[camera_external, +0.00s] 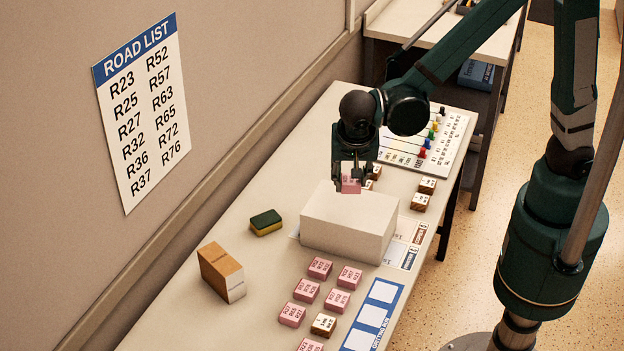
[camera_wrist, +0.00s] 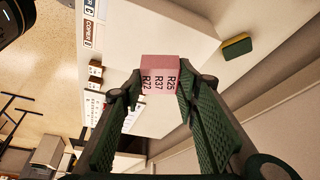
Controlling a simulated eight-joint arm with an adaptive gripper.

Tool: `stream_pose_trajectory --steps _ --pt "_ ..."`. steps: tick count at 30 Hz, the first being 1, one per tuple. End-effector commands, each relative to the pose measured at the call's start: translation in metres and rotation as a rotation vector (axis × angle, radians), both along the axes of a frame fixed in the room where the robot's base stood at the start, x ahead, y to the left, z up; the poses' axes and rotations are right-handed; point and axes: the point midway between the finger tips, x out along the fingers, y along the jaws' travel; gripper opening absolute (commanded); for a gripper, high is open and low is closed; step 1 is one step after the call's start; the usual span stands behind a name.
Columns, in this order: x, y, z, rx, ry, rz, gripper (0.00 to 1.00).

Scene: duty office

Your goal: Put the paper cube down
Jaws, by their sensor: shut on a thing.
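A pink paper cube (camera_external: 351,184) is between the fingers of my gripper (camera_external: 352,180), over the back part of a white block (camera_external: 345,228). In the wrist view the cube (camera_wrist: 159,75) shows printed codes R72, R37 and R25, and both fingertips of my gripper (camera_wrist: 157,88) press on its sides. I cannot tell whether the cube touches the white block's top. Several other pink cubes (camera_external: 320,268) lie on the table in front of the block.
A green and yellow sponge (camera_external: 266,222) and an orange-brown box (camera_external: 221,271) stand left of the block. Brown-and-white cubes (camera_external: 427,185) lie to its right. A board with coloured pegs (camera_external: 428,143) lies behind. A blue-bordered card (camera_external: 373,316) lies at the front right.

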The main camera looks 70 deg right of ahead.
Motion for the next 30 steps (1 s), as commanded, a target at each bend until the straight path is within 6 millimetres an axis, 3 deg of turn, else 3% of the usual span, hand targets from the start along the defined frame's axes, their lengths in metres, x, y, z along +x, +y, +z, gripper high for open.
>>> stream_pose_trajectory --steps 8,21,30 --pt "0.000 0.000 -0.006 0.000 0.000 0.000 0.19" --pt "0.000 0.000 -0.052 0.000 0.000 0.000 0.19" --pt "0.000 0.000 -0.058 0.000 0.000 0.000 0.19"
